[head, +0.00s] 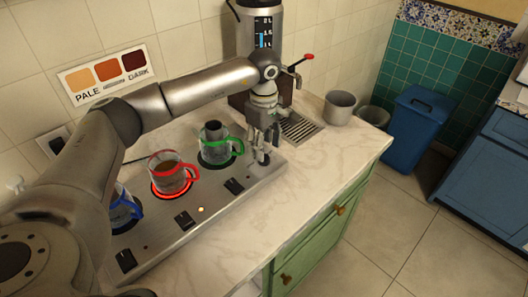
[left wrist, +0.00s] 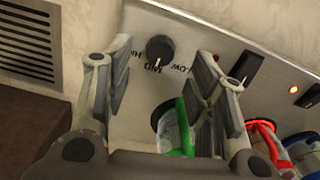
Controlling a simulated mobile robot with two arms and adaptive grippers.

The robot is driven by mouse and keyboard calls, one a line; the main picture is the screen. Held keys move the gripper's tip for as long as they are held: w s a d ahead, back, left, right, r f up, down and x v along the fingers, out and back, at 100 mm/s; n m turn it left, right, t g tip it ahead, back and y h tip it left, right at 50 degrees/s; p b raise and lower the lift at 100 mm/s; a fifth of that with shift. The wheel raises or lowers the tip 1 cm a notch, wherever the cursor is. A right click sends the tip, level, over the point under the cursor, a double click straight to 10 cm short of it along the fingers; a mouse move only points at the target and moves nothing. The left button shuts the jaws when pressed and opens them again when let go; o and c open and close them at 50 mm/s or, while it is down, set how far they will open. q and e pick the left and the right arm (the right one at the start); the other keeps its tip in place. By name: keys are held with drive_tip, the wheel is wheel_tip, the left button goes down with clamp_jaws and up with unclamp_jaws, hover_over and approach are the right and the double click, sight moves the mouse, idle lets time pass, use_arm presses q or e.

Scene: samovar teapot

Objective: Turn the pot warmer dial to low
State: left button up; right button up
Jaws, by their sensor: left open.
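The pot warmer (head: 168,232) is a long grey metal panel on the counter with several cup spots. In the left wrist view its black dial (left wrist: 160,48) is plainly seen, with HI, MID and LOW printed around it; its pale mark appears to face MID. My left gripper (head: 262,150) is above the far right end of the panel, pointing down. In the left wrist view its fingers (left wrist: 160,100) are apart and empty, with the dial beyond the gap between them. In the head view the gripper largely hides the dial. My right gripper is out of view.
Red-handled (head: 170,172), green-handled (head: 215,143) and blue-handled (head: 122,210) glass cups stand on the warmer; the red one's ring glows. Black rocker switches (head: 234,186) line the front. A samovar (head: 262,35), drip grate (head: 302,128) and metal cup (head: 340,106) stand beyond. Front counter is clear.

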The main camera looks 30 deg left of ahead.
use_arm(q)
wheel_tip(320, 180, down, 3)
drive_tip(key=shift+r, duration=0.2)
drive_tip(key=shift+f, duration=0.7)
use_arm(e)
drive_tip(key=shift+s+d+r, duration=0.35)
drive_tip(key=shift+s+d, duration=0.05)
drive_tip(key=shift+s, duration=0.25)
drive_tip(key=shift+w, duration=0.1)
use_arm(q)
drive_tip(key=shift+c, duration=0.6)
drive_tip(key=c, duration=0.9)
drive_tip(key=shift+c, duration=0.2)
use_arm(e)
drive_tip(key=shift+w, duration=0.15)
